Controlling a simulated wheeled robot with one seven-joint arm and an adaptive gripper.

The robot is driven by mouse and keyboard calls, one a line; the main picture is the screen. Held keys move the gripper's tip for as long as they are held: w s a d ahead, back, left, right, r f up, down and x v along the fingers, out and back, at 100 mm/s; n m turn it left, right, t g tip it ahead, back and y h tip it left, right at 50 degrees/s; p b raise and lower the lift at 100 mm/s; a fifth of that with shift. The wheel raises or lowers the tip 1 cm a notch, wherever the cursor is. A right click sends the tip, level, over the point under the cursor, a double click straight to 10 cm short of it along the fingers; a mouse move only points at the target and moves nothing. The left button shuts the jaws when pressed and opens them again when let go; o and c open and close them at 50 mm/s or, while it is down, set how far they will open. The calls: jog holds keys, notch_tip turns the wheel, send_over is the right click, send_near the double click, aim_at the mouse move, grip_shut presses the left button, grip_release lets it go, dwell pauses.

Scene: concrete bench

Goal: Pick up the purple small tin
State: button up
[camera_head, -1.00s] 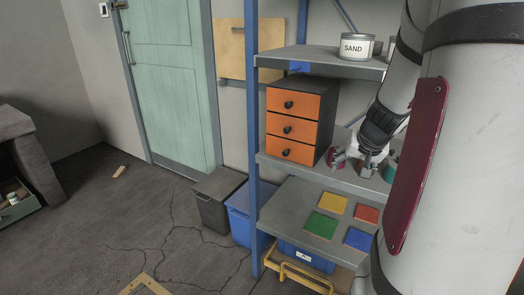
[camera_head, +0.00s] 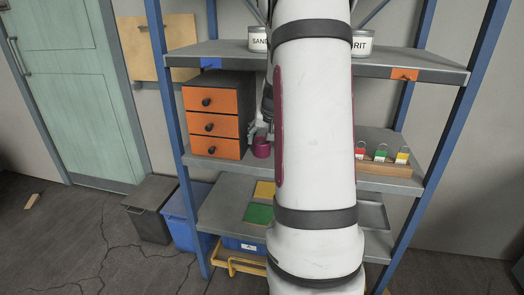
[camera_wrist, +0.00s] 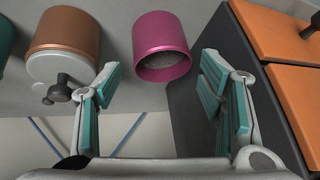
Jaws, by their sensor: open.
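The purple small tin (camera_head: 262,149) stands on the middle shelf, just right of the orange drawer unit. In the wrist view the purple tin (camera_wrist: 160,42) appears magenta, with its open end facing the camera. My gripper (camera_wrist: 159,72) is open, its teal-padded fingers spread to either side of the tin's near end in that view. Nothing is held between them. In the head view my gripper (camera_head: 259,130) shows only partly beside my arm, close to the tin.
The dark drawer unit (camera_wrist: 192,100) stands close beside one finger. A copper tin (camera_wrist: 66,32) and a teal tin (camera_wrist: 6,40) are on the other side. The upper shelf (camera_head: 215,55) is overhead.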

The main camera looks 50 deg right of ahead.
jog(key=x, duration=0.4)
jog(key=shift+b, duration=0.35)
jog(key=c, duration=1.1)
jog(key=shift+r, duration=0.15)
